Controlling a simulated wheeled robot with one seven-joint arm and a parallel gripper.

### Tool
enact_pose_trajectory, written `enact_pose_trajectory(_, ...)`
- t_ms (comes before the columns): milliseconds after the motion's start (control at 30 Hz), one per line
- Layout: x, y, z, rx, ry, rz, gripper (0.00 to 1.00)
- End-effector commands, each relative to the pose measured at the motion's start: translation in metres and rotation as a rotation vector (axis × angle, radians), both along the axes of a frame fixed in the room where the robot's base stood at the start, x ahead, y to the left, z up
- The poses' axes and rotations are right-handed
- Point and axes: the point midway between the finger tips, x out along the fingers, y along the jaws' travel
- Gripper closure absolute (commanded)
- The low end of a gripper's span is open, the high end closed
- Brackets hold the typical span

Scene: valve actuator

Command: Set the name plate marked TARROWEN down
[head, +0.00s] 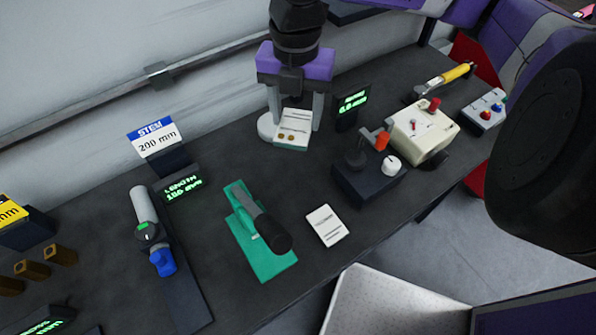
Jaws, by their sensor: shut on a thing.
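My gripper (294,112) is at the back middle of the bench. Its two grey fingers point down, one on each side of a pale plate (297,118), and it is shut on this plate. The plate has dark marks and small brown spots near its front; I cannot read a name on it. A round white piece (267,127) shows at its left, partly hidden by a finger. I cannot tell whether the plate touches what is below. A second white plate (327,225) with small unreadable lettering lies flat on the bench, apart from my gripper.
The dark bench (215,215) holds a green base with a black handle (262,232), a blue-tipped tool (150,232), a dark box with an orange lever (368,175) and a cream control box (422,132). A green-lit display (352,103) stands close right of my gripper.

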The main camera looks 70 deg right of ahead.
Motion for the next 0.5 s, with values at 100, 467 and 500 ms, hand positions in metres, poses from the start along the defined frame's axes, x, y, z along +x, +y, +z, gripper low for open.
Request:
enact_pose_trajectory(100,0.0,0.0,-0.016,0.004,0.003,0.007,0.97)
enact_pose_trajectory(467,0.0,0.001,-0.102,0.004,0.003,0.004,0.97)
enact_pose_trajectory(500,0.0,0.001,-0.111,0.004,0.003,0.005,0.97)
